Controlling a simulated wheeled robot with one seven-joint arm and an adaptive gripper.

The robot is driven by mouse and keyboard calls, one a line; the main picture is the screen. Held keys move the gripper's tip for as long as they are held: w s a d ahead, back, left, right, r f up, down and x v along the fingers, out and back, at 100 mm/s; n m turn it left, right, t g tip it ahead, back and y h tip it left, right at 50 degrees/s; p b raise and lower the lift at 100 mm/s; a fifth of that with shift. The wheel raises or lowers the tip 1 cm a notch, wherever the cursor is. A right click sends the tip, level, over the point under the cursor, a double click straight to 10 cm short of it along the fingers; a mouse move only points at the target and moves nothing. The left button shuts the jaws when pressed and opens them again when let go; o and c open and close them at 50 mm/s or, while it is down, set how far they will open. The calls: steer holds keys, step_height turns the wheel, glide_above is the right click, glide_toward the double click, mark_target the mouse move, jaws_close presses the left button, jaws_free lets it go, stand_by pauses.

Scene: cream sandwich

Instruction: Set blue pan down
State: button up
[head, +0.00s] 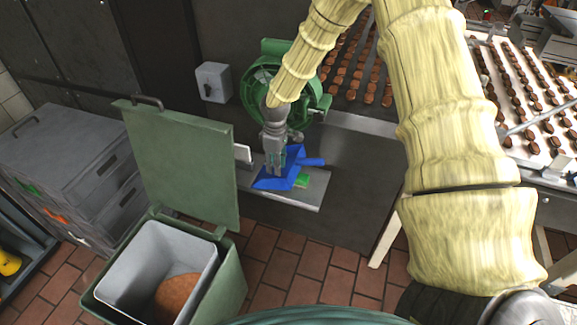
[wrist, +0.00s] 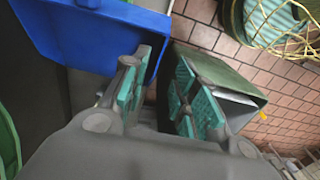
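The blue pan (head: 292,168) is at the small grey shelf (head: 312,192) by the dark machine, with its handle pointing right in the head view. It seems to rest on the shelf, slightly tilted, but my gripper hides part of it. My gripper (head: 276,170) points down at the pan's left part. In the wrist view the blue pan (wrist: 95,35) fills the upper left. My gripper (wrist: 160,85) shows its teal-padded fingers apart there, with a gap between them. The left finger overlaps the pan's edge; nothing is clearly clamped.
A green object (head: 302,181) lies on the shelf beside the pan. A green bin (head: 225,275) with its lid open stands in front left, with brown material inside. A green round housing (head: 268,75) is above the shelf. Grey drawers (head: 75,165) stand left.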

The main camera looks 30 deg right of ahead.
mark_target(278, 179)
steer(key=shift+s+d+f+p, duration=0.1)
steer(key=shift+s+f+p, duration=0.1)
steer(key=shift+f+p, duration=0.95)
steer(key=shift+s+f+p, duration=0.2)
steer(key=shift+f+p, duration=0.3)
steer(key=shift+f, duration=2.05)
jaws_close()
